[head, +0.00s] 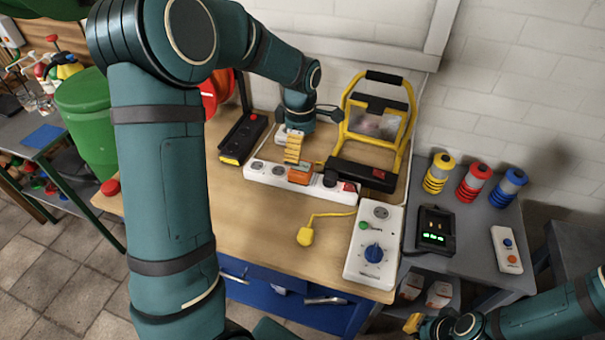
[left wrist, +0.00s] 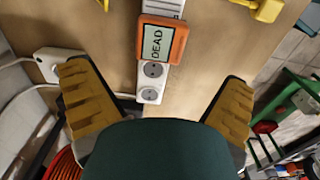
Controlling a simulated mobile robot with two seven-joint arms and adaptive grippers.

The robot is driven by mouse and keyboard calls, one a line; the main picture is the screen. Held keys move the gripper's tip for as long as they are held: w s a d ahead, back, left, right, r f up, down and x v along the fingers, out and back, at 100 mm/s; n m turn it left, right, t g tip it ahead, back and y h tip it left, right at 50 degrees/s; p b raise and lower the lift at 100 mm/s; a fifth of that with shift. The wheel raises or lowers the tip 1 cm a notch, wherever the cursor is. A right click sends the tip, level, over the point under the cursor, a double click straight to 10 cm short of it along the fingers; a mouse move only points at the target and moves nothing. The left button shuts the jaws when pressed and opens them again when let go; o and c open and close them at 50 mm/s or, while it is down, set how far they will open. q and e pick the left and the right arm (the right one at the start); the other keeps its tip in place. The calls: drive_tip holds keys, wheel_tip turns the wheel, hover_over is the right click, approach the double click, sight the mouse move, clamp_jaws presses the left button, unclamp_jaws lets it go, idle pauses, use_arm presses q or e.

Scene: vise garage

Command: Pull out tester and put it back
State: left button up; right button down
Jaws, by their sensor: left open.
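The orange tester (head: 299,176) sits on the white power strip (head: 268,174) on the wooden bench. In the left wrist view the tester (left wrist: 176,50) has a screen reading "DEAD", and two bare sockets of the strip (left wrist: 152,82) show beside it. My left gripper (head: 292,152) is above the strip near the tester. In the left wrist view its yellow fingers (left wrist: 160,100) are wide apart, with nothing between them touching either one. My right gripper (head: 412,323) is low at the right, mostly cut off or hidden, with only a yellow fingertip clear.
A yellow work lamp (head: 378,120) stands behind the strip. A yellow plug (head: 305,236) on a cord and a white control box with a blue knob (head: 374,253) lie in front. A black and yellow tool (head: 240,140) stands left. The bench's front left is clear.

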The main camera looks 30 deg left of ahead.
sight(301, 167)
use_arm(q)
drive_tip(key=shift+w+f, duration=0.15)
drive_tip(key=shift+f, duration=0.05)
drive_tip(key=shift+f+b, duration=0.8)
drive_tip(key=shift+f, duration=0.05)
wheel_tip(301, 167, down, 7)
drive_tip(key=b, duration=0.4)
drive_tip(key=shift+b, duration=0.4)
idle(0.3)
drive_tip(key=c, duration=1.3)
drive_tip(key=shift+r+p, duration=0.15)
drive_tip(key=shift+p, duration=0.15)
